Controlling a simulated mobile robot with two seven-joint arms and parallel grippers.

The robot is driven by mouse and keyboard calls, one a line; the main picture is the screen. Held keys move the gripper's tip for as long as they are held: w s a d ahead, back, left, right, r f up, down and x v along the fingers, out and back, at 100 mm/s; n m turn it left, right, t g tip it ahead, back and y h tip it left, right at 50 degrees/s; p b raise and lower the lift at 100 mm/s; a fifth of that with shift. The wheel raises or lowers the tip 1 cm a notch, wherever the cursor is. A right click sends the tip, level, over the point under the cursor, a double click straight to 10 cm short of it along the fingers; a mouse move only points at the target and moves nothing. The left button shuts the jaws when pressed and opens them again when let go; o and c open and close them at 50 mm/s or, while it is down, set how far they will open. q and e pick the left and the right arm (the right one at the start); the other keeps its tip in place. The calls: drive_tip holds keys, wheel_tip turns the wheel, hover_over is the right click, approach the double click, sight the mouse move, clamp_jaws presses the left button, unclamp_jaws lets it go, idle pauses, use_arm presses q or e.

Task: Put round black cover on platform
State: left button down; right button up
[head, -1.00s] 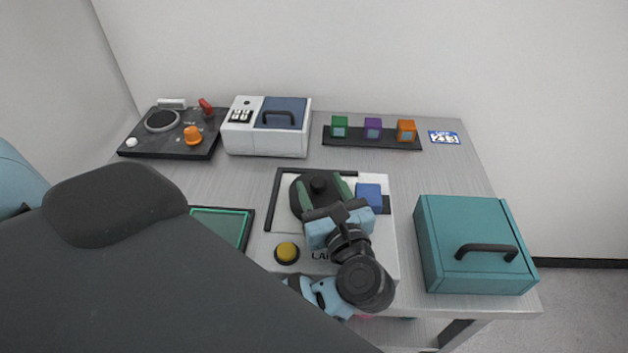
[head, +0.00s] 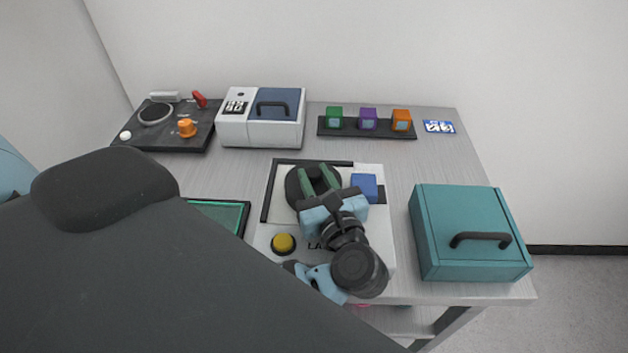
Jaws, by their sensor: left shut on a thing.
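The round black cover (head: 294,188) is a dark disc over the white unit (head: 378,230) with lettering on its front, in the middle of the table. My left gripper (head: 318,175), with green fingers, is above the cover and shut on it; the fingers hide its middle. The cover lies within the area of a black frame (head: 268,195) on the unit. I cannot tell whether it rests on the unit or is slightly raised. No part is clearly marked as the platform. My right gripper is not in view.
A yellow button (head: 283,243) and a blue block (head: 364,186) are on the unit. A teal box (head: 470,232) stands right, a green tray (head: 222,214) left. Behind are a black control panel (head: 165,135), a white-and-blue box (head: 262,130) and a cube rack (head: 366,132).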

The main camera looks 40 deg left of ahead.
sight(316, 181)
use_arm(q)
drive_tip(key=shift+r, duration=0.1)
wheel_tip(316, 181, up, 10)
idle(0.4)
drive_tip(key=shift+f, duration=0.2)
